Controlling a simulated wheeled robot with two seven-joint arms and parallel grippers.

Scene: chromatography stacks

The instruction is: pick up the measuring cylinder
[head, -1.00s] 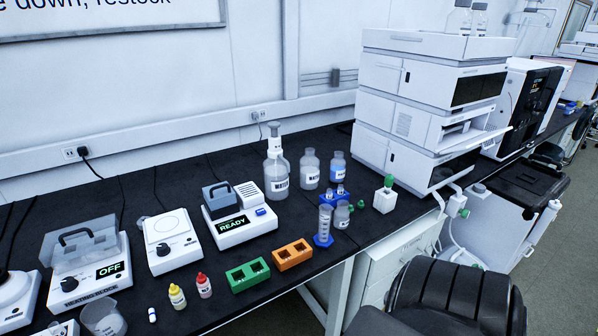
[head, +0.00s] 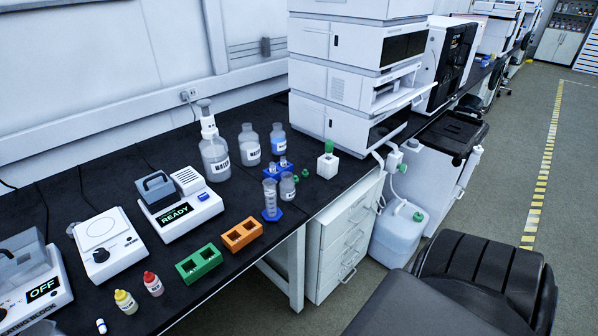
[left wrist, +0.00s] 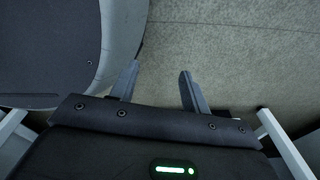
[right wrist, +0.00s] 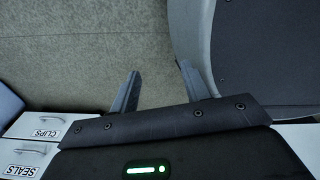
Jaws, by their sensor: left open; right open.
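The measuring cylinder (head: 270,196) is clear with a blue base. It stands upright near the front edge of the black bench in the head view, just left of a small clear bottle (head: 287,187). My left gripper (left wrist: 158,80) is open and empty in the left wrist view, over the grey floor. My right gripper (right wrist: 158,80) is open and empty in the right wrist view, also over the floor. Neither gripper shows in the head view, and the cylinder shows in neither wrist view.
An orange rack (head: 241,234) and a green rack (head: 198,264) lie left of the cylinder. A large wash bottle (head: 214,155) and other bottles stand behind it. A white instrument stack (head: 345,85) rises at the right. White drawers (head: 340,240) sit below the bench.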

